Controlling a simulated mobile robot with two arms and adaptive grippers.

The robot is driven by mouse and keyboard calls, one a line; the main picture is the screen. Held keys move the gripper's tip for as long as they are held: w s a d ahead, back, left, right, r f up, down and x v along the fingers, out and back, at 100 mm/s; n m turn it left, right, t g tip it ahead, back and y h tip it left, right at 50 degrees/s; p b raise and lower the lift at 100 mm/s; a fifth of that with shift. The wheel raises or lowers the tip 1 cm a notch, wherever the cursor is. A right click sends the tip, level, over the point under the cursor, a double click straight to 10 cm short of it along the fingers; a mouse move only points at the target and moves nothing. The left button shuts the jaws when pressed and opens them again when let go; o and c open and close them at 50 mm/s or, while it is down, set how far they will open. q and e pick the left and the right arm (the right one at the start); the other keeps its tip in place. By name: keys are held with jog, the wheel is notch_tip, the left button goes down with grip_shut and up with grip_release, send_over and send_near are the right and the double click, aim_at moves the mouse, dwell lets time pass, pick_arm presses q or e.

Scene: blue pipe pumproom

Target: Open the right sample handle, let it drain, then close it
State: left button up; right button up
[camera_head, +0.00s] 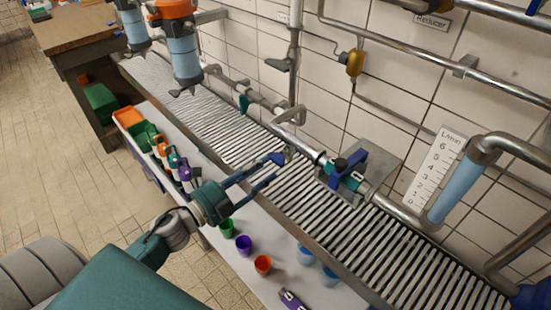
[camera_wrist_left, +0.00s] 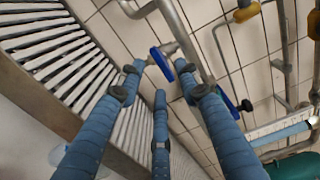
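A small blue sample handle (camera_head: 276,158) sits on the pipe just above the slatted grating. My left gripper (camera_head: 268,168) reaches it from the lower left, its blue fingers spread apart. In the left wrist view the blue handle (camera_wrist_left: 162,64) appears between the tips of the open fingers (camera_wrist_left: 160,76); whether any finger touches it I cannot tell. A teal handle (camera_head: 244,104) is farther up-left on the same pipe line. A larger dark blue valve handle (camera_head: 347,164) is to the right, partly behind a finger in the wrist view. My right gripper is not in view.
Bins with bottles are at left. Two blue-and-orange cylinders (camera_head: 184,58) stand at the top. Wall pipes and a scale (camera_head: 436,165) are at right.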

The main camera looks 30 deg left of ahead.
aim_at(276, 161)
pick_arm(q)
jog(key=x, duration=0.5)
jog(key=shift+w+d+p, duration=0.15)
jog(key=shift+w+p, duration=0.15)
jog(key=shift+p, duration=0.05)
grip_shut()
